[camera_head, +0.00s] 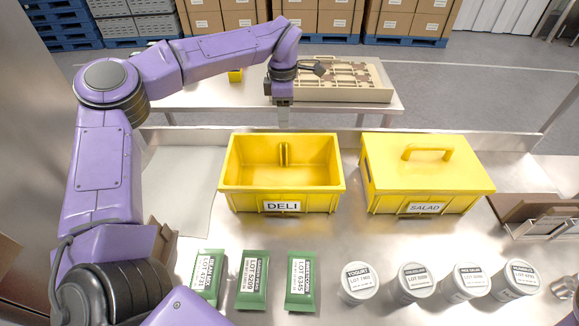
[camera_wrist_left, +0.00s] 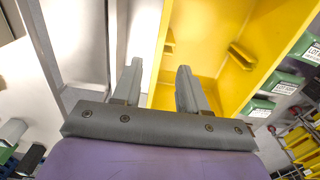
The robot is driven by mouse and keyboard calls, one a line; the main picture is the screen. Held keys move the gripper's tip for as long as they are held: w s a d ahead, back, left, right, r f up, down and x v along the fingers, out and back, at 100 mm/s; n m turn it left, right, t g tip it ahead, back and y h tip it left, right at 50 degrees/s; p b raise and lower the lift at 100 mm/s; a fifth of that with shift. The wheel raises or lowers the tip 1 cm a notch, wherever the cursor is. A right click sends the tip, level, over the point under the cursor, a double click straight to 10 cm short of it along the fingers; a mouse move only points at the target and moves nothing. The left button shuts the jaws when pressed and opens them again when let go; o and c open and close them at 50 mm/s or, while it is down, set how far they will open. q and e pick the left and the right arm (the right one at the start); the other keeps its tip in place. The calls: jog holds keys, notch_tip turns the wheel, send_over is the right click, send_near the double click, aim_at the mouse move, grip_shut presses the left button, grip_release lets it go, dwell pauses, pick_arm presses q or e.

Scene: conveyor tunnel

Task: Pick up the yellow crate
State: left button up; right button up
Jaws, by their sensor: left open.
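The open yellow crate (camera_head: 234,190), labelled DELI, stands upright on the near counter and looks empty. A grip piece shows on its far inner wall. A second yellow crate (camera_head: 385,175), labelled SALAD, has a closed lid with a handle and stands to its right. My left gripper (camera_head: 283,118) points down just above the open crate's far rim, fingers apart and empty. In the left wrist view, the crate (camera_wrist_left: 205,45) fills the upper right and its wall edge shows between the fingertips (camera_wrist_left: 159,66). I cannot tell whether they touch it. My right gripper is not in view.
Several green packets (camera_head: 254,280) and several white tubs (camera_head: 413,282) line the counter's front. A brown tray (camera_head: 530,215) sits at the right. Behind, a table (camera_head: 200,97) holds a beige tray (camera_head: 345,93) and a small yellow item (camera_head: 235,75).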

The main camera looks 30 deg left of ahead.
aim_at(283, 134)
pick_arm(q)
jog(key=shift+s+a+f+p, duration=0.1)
jog(key=shift+s+f+p, duration=0.15)
jog(key=shift+s, duration=0.25)
jog(key=shift+s+f+p, duration=0.1)
jog(key=shift+s+f, duration=0.1)
jog(key=shift+s, duration=0.3)
jog(key=f, duration=0.2)
jog(key=w+f+p, duration=0.1)
jog(key=w+f, duration=0.1)
jog(key=f, duration=0.1)
jog(key=shift+w+f+p, duration=0.25)
jog(key=shift+f+p, duration=0.05)
jog(key=shift+s+a+r, duration=0.1)
jog(key=shift+s, duration=0.4)
jog(key=shift+w+f, duration=0.3)
jog(key=shift+f, duration=0.1)
jog(key=shift+s, duration=0.1)
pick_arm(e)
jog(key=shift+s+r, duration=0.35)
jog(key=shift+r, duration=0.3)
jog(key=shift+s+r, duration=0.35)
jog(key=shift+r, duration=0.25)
pick_arm(q)
grip_shut()
